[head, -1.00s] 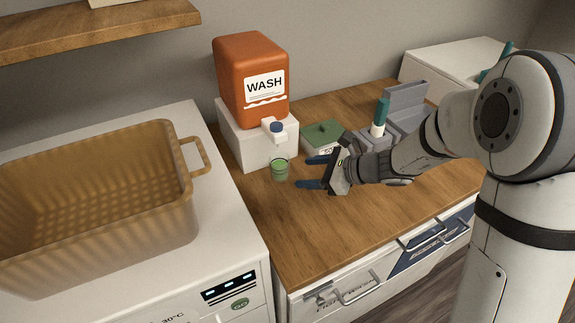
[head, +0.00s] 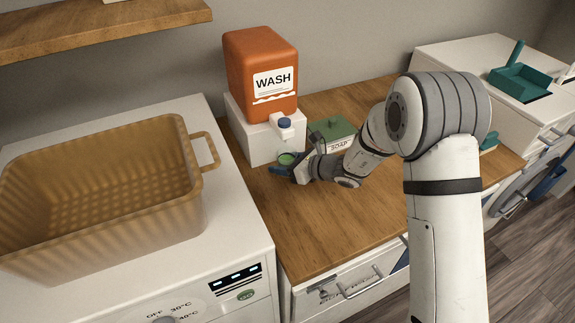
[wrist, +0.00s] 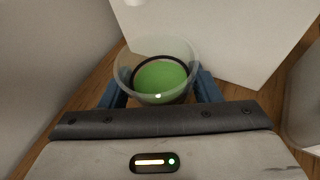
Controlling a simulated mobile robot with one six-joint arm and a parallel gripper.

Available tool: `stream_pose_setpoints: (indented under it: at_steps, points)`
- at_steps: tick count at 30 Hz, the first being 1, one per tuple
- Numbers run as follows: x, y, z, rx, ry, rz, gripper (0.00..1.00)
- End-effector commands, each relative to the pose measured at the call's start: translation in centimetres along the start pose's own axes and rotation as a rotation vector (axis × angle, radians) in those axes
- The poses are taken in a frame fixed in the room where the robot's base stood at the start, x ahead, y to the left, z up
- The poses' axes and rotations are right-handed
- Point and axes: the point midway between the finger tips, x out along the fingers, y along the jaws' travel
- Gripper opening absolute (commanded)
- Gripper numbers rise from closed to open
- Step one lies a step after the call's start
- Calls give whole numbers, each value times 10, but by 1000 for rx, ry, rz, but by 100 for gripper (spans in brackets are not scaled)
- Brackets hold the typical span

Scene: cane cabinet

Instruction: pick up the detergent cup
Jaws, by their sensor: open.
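The detergent cup (wrist: 160,80) is a clear cup with green liquid in it. It stands upright on the wooden counter (head: 300,215), below the spout of the orange WASH jug (head: 255,70). In the head view the cup (head: 286,158) is partly hidden by my gripper (head: 279,164). In the wrist view the blue fingers of my gripper (wrist: 160,88) lie one on each side of the cup. The jaws are open; whether either finger touches the cup I cannot tell.
The jug rests on a white block (head: 262,143) just behind the cup. A green-lidded SOAP box (head: 336,135) stands close to the right. A tan basket (head: 150,235) sits on the white machine at left. The counter front is clear.

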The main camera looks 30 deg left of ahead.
Motion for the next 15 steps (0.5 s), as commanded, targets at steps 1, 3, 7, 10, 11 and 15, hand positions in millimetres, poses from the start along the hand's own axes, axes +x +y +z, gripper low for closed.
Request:
stream_pose_setpoints:
  at_steps: [1, 3, 7, 10, 11, 15]
  points:
    - [0, 0, 0, 0, 0, 0, 57]
    - [0, 0, 0, 0, 0, 0, 57]
    - [0, 0, 0, 0, 1, 0, 52]
    - [0, 0, 0, -1, 1, 0, 44]
    - [0, 0, 0, -1, 1, 0, 41]
    - [0, 0, 0, -1, 1, 1, 30]
